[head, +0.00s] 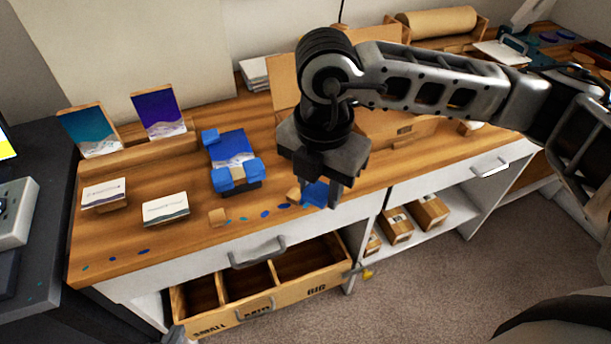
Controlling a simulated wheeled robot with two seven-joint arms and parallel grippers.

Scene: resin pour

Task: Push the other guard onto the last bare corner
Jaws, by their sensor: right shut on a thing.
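A small panel (233,148) with a blue and white picture lies on a dark support on the wooden bench. Blue guards sit at its back left corner (210,136), front left corner (221,181) and front right corner (253,169). Its back right corner looks bare. My right gripper (317,194) is low over the bench's front part, right of the panel and apart from it. It is shut on a blue guard (315,190), partly hidden by the fingers. My left gripper is not in view.
A wooden block (217,217) and blue spots lie near the bench's front edge. Picture cards (160,111) stand behind at left, with two small cards (166,208) in front. An open drawer (290,302) with compartments juts out below. Cardboard (400,128) stands behind my right gripper.

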